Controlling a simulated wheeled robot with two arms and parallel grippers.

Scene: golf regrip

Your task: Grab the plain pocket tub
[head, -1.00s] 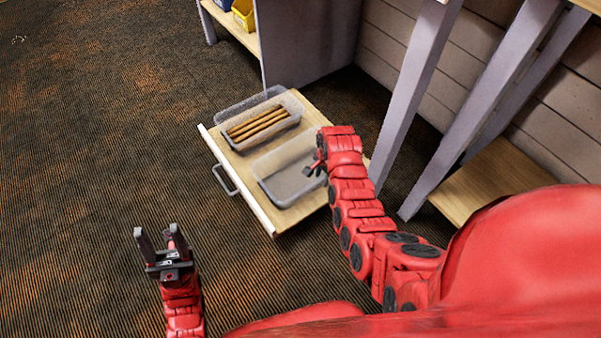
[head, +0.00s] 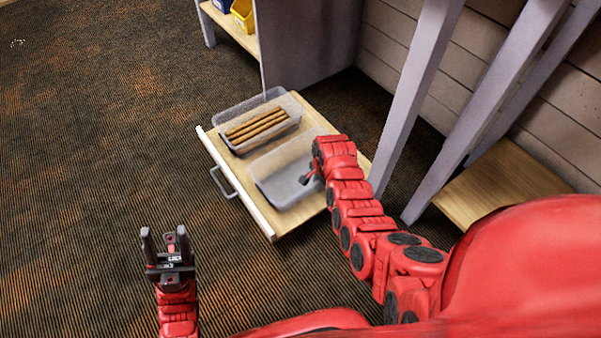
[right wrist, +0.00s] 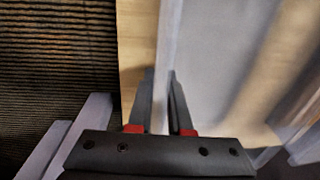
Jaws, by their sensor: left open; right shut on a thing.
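The plain clear tub (head: 268,182) is empty and sits at the near end of the pulled-out drawer. My right gripper (head: 307,178) is at its right side. In the right wrist view, my right gripper (right wrist: 161,85) is shut on the tub's wall (right wrist: 168,50), with one finger on each side. The arm partly hides the tub's right end in the head view. My left gripper (head: 167,245) is open and empty, over the floor at the lower left, well apart from the drawer.
A second clear tub (head: 236,106) holds several brown sticks (head: 256,126) behind the plain tub. The drawer (head: 318,122) has a grey handle (head: 222,183) on its front. Grey posts (head: 415,95) stand close to the right. A yellow bin (head: 243,14) is on a shelf behind. The carpet at left is clear.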

